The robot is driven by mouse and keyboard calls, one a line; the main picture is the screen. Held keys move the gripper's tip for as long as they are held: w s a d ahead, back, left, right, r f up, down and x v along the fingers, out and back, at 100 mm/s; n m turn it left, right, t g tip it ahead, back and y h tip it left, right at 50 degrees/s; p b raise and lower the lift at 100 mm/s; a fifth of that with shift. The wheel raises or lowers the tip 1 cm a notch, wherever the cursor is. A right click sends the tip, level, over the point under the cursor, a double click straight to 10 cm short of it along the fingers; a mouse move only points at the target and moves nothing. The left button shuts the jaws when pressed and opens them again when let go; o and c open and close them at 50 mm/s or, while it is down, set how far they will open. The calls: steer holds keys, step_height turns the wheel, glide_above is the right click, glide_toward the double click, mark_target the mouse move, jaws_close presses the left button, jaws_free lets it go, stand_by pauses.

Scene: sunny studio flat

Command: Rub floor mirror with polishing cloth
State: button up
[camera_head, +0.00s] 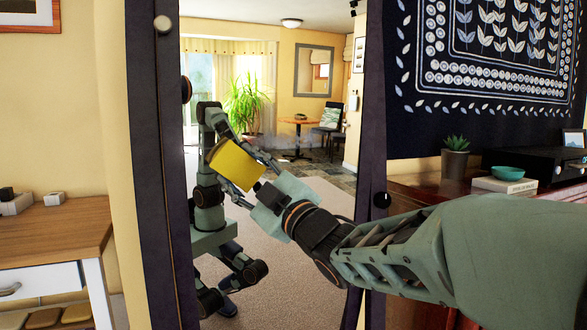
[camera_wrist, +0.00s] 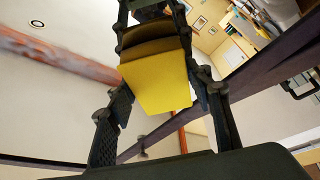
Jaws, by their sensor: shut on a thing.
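The floor mirror (camera_head: 290,270) stands upright in front of me in a dark frame. Its glass reflects the room and my own body. My gripper (camera_head: 238,172) is in front of the glass, left of its middle, shut on the yellow polishing cloth (camera_head: 234,164). In the wrist view the cloth (camera_wrist: 158,86) sits between the fingers of my gripper (camera_wrist: 155,48), its flat yellow face showing. I cannot tell whether the cloth touches the glass. The cloth hides part of the reflection behind it.
A wooden desk (camera_head: 50,235) with a white drawer stands left of the mirror. On the right, a brown cabinet (camera_head: 415,185) holds a potted plant (camera_head: 455,160), a teal bowl (camera_head: 507,173) and books (camera_head: 504,185). A dark patterned hanging (camera_head: 480,125) covers the wall above.

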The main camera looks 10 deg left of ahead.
mark_target(242, 154)
steer(key=shift+r+p, duration=0.85)
steer(key=shift+r, duration=0.75)
steer(key=shift+w+d+f, duration=0.1)
steer(key=shift+w+d, duration=0.4)
steer(key=shift+d, duration=0.35)
steer(key=shift+w+d+f, duration=0.1)
steer(key=shift+w+d, duration=0.4)
steer(key=shift+d, duration=0.35)
steer(key=shift+w+d, duration=0.5)
steer(key=shift+d, duration=0.35)
steer(key=shift+w+d+p, duration=0.35)
steer(key=shift+w+d, duration=0.95)
steer(key=shift+d, duration=0.85)
steer(key=shift+w+d+p, duration=0.35)
steer(key=shift+w+d, duration=0.95)
steer(key=shift+d, duration=0.8)
steer(key=shift+w+d+p, duration=0.35)
steer(key=shift+w+d, duration=0.95)
steer(key=shift+d, duration=0.85)
steer(key=s+d+b, duration=0.2)
steer(key=s+d, duration=0.1)
steer(key=s, duration=0.2)
steer(key=shift+f, duration=0.15)
steer(key=shift+s, duration=0.15)
steer(key=shift+s+d+b, duration=0.25)
steer(key=shift+s+d, duration=0.15)
steer(key=shift+s, duration=0.2)
steer(key=shift+s+d+b, duration=0.2)
steer(key=shift+s+d, duration=0.2)
steer(key=shift+s, duration=0.2)
